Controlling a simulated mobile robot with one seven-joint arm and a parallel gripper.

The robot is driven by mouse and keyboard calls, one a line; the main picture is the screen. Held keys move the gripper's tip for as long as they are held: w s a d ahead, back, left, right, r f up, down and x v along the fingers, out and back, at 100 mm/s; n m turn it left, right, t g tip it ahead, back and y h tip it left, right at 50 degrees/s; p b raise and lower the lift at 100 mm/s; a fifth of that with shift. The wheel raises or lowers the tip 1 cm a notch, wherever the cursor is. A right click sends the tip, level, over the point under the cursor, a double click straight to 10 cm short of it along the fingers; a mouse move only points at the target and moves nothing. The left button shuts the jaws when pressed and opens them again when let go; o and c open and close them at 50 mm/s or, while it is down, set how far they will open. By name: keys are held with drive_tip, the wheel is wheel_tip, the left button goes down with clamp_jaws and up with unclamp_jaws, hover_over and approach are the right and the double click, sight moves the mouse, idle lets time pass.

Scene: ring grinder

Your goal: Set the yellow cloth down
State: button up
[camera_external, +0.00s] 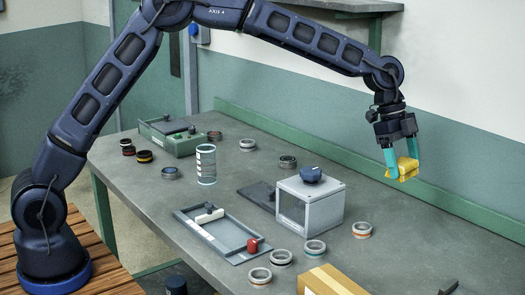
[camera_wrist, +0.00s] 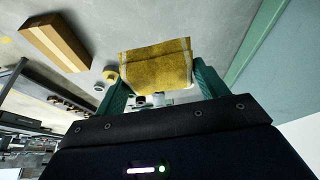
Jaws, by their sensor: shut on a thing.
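The yellow cloth (camera_external: 403,169) is held up in the air over the right part of the grey workbench (camera_external: 420,240). My gripper (camera_external: 400,160) has teal fingers and is shut on the cloth, with one finger on each side. In the wrist view the cloth (camera_wrist: 157,65) sits between the two teal fingertips (camera_wrist: 158,80) and looks like a folded, roughly rectangular pad. Its underside is clear of the bench in the external view.
A grey box (camera_external: 310,203) with a dark blue knob stands left of the cloth. A cardboard box (camera_external: 330,282) is at the front edge. Several rings, including one (camera_external: 362,230) near the grey box, lie about. A shallow tray (camera_external: 220,236) holds a red-knobbed part. The bench's right side looks mostly bare.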

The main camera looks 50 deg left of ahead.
sight(400, 255)
drive_tip(key=shift+s+d+f+m, duration=0.15)
drive_tip(key=shift+s+d, duration=0.1)
drive_tip(key=shift+d, duration=0.3)
drive_tip(key=shift+s+d+m, duration=0.15)
drive_tip(key=shift+s+d, duration=0.1)
drive_tip(key=shift+d, duration=0.25)
wheel_tip(400, 255, down, 20)
drive_tip(key=shift+d+r, duration=0.1)
drive_tip(key=o, duration=1)
drive_tip(key=shift+c, duration=0.2)
